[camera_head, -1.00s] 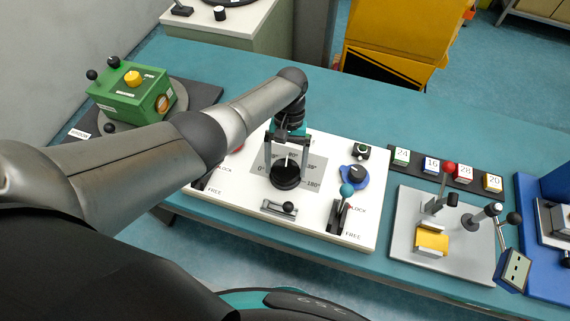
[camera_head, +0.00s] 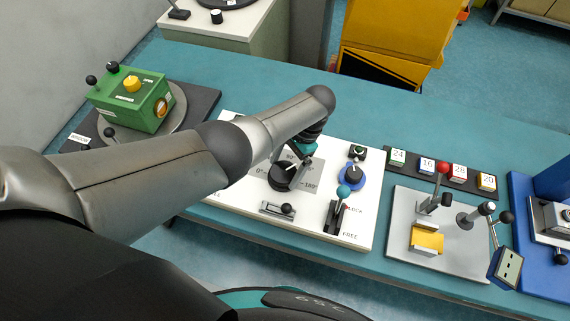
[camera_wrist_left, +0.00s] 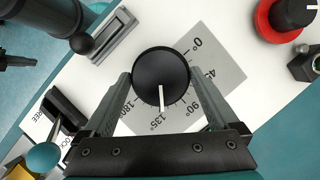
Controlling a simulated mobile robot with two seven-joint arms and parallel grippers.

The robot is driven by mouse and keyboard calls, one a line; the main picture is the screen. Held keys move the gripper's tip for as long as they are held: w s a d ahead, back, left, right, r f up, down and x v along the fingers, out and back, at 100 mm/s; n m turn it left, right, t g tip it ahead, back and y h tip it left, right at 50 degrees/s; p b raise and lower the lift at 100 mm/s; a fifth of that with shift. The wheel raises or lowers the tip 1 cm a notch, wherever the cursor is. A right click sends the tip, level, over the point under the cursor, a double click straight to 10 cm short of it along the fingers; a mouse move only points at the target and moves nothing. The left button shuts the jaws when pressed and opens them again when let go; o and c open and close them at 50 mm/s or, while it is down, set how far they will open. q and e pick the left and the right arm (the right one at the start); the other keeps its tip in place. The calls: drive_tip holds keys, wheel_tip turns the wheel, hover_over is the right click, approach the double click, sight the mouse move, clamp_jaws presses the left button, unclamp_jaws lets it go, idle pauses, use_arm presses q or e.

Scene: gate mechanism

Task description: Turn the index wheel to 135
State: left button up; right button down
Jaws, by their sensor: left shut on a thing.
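The index wheel (camera_wrist_left: 150,65) is a round black knob with a white pointer line. In the wrist view the line points at the 135° mark on the grey dial plate (camera_wrist_left: 222,68), printed from 0° to 180°. In the head view the wheel (camera_head: 281,178) is partly behind my left gripper (camera_head: 295,168). My left gripper (camera_wrist_left: 158,82) is shut on the wheel, with one finger on each side of its rim.
On the white panel (camera_head: 262,228) stand a teal-ball lever (camera_head: 343,191), a black-ball slide (camera_head: 287,208) and a blue dial (camera_head: 350,178). The green box (camera_head: 130,100) stands left, the grey fixture plate (camera_head: 400,225) right.

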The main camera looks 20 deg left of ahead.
use_arm(q)
drive_tip(key=shift+m, duration=0.6)
drive_tip(key=shift+s+f, duration=0.1)
drive_tip(key=o, duration=1)
drive_tip(key=p+v, duration=0.2)
drive_tip(key=v, duration=1.3)
drive_tip(key=shift+s+d+r, duration=0.2)
drive_tip(key=shift+s+d, duration=0.05)
